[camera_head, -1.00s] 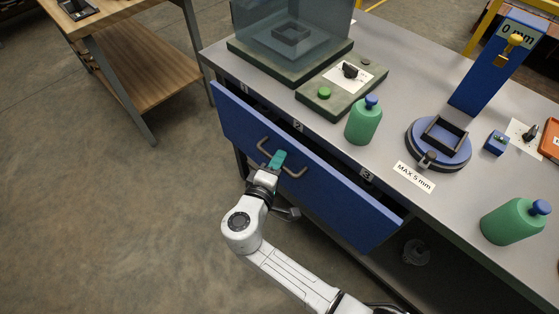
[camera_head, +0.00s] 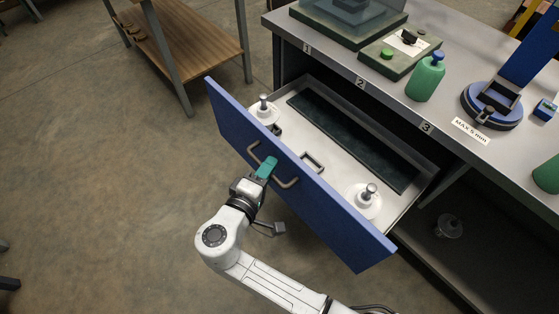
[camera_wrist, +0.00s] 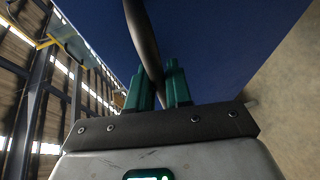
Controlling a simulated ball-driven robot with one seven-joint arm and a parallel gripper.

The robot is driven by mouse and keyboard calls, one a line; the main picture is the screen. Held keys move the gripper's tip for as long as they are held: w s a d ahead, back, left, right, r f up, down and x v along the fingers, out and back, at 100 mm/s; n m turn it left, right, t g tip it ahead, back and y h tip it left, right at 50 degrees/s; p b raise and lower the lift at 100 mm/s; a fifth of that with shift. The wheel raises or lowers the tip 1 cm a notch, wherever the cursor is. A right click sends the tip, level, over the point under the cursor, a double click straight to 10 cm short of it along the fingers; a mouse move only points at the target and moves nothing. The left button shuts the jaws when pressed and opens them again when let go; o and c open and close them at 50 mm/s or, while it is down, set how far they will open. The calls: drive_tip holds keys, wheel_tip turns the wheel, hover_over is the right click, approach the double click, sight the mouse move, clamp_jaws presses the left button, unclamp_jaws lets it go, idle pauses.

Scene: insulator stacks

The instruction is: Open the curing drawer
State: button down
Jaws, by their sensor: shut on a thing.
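The curing drawer (camera_head: 330,215) has a blue front and stands well out from the bench in the head view. Its curved grey handle (camera_head: 287,184) is on the front, and the handle bar also crosses the wrist view (camera_wrist: 142,38). My gripper (camera_head: 266,167) is shut on the handle, with its teal fingers around the bar; they also show in the wrist view (camera_wrist: 160,88). Inside the drawer are a white insulator (camera_head: 264,110) at the far left, another insulator (camera_head: 363,200) at the near right, a small dark frame (camera_head: 313,162) and a long dark panel (camera_head: 350,137).
The grey bench top (camera_head: 455,105) carries a green bottle (camera_head: 425,80), a control box with a green button (camera_head: 387,54) and a round blue fixture (camera_head: 492,105). A glassy item (camera_head: 449,226) sits on the lower shelf. A wooden table (camera_head: 195,45) stands behind left.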

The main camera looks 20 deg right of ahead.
drive_tip(key=shift+s+a+f, duration=0.1)
drive_tip(key=shift+s+a, duration=0.2)
drive_tip(key=shift+a, duration=0.5)
drive_tip(key=shift+s+a, duration=0.25)
drive_tip(key=shift+a, duration=0.55)
drive_tip(key=c, duration=1.4)
unclamp_jaws()
drive_tip(key=v, duration=1)
drive_tip(key=shift+s+a, duration=0.25)
drive_tip(key=shift+a, duration=0.05)
